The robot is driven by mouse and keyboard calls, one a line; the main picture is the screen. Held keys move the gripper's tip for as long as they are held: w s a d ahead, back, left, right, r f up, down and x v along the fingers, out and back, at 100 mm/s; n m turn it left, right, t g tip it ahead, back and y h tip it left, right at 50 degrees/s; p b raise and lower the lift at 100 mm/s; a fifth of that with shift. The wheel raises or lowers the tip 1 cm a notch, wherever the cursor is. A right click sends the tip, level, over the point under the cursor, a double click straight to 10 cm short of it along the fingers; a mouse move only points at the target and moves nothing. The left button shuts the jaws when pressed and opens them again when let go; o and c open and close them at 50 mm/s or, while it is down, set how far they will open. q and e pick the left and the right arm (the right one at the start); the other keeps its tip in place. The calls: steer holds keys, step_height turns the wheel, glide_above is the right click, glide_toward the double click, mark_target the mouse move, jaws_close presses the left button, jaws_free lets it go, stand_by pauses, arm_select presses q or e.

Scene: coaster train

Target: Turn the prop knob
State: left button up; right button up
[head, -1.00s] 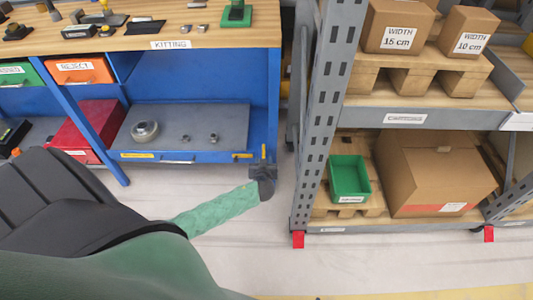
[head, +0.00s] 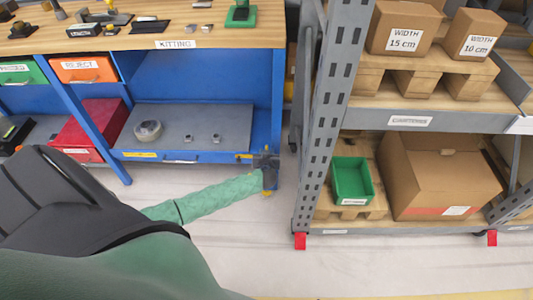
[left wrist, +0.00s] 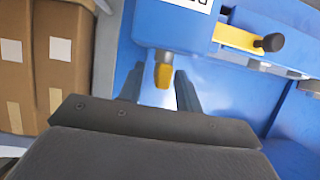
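My left gripper (head: 267,158) is at the lower right front corner of the blue bench (head: 200,88). In the left wrist view its two dark fingers (left wrist: 160,88) are apart, one on each side of a yellow-tipped part (left wrist: 163,73) under a blue housing. A gap shows on both sides, so I see no grip. Right of it is a yellow lever (left wrist: 237,39) with a black knob (left wrist: 270,43). A white label on the blue housing is cut off, so I cannot tell which part is the prop knob. My right gripper is not in view.
A grey shelf rack (head: 330,120) with cartons stands close to the right of the bench. A green bin (head: 368,195) and a large carton (head: 435,175) are on its lower level. The pale floor (head: 240,240) below the gripper is clear.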

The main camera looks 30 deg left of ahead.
arm_select(q)
jaws_close()
